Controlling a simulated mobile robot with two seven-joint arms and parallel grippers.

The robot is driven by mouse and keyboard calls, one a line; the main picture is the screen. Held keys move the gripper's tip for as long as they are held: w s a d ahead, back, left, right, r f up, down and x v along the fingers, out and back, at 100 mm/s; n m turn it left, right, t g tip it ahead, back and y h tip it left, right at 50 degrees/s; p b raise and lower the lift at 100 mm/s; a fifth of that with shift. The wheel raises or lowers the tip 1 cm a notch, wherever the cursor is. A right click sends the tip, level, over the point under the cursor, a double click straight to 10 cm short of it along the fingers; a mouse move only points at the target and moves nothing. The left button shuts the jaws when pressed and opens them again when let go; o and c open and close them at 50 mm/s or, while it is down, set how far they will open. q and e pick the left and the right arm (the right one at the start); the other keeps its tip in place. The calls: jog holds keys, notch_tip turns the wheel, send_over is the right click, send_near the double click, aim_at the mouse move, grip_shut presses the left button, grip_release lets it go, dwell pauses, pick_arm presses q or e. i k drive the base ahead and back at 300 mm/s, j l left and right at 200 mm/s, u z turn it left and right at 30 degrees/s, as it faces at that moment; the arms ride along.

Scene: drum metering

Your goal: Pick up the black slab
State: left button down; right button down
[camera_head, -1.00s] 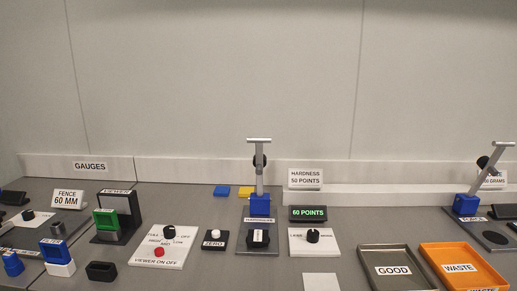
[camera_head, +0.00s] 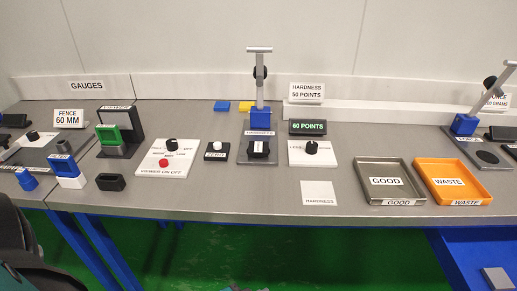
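No single piece is clearly the black slab. A black hollow block (camera_head: 110,182) stands at the bench's front left, right of a blue-and-white block (camera_head: 68,172). Neither gripper shows. A dark grey and teal part of my own body fills the lower left corner.
The GOOD tray (camera_head: 362,166) and orange WASTE tray (camera_head: 421,169) stand at the right. A white HARDNESS card (camera_head: 320,193) lies near the front edge. A lower blue surface (camera_head: 460,250) holds a grey piece (camera_head: 497,279) at bottom right.

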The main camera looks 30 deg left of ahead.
aim_at(256, 149)
jog(key=i+l, duration=0.1)
jog(key=l, duration=0.45)
jog(key=i+l+u, duration=0.1)
jog(key=u, duration=1.1)
